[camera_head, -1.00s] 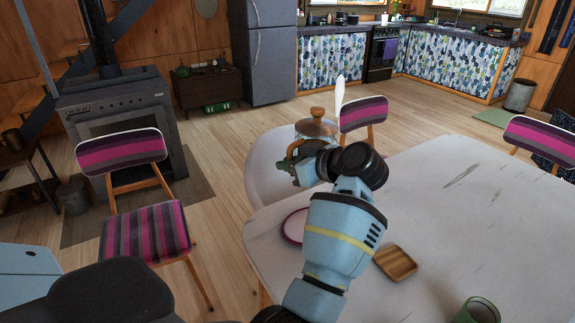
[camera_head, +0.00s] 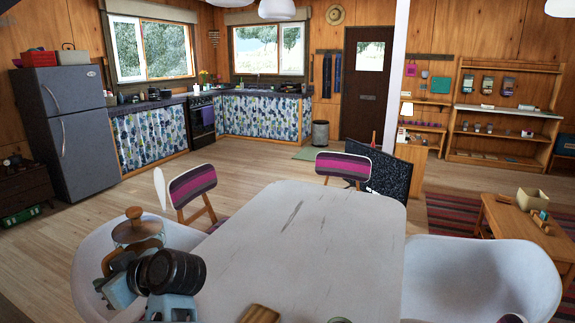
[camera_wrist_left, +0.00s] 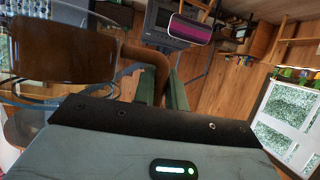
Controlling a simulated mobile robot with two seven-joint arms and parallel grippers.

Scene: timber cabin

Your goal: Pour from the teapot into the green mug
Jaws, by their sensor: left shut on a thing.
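The teapot (camera_head: 137,231), clear with a round wooden lid, is at the left in the head view, raised over a white chair beside the table's left edge. My left gripper (camera_head: 118,280) is shut on its wooden handle, partly hidden by my wrist. In the left wrist view the brown lid (camera_wrist_left: 65,52) fills the upper left, and the handle (camera_wrist_left: 150,68) lies between the fingers (camera_wrist_left: 161,92). The green mug (camera_head: 340,320) shows only a sliver of rim at the bottom edge of the head view. My right gripper is not in view.
The white table (camera_head: 300,245) is mostly bare in the middle. A wooden coaster (camera_head: 259,314) lies near its front. White chairs stand at the left (camera_head: 85,270) and right (camera_head: 480,275); striped chairs (camera_head: 193,185) stand at the far side.

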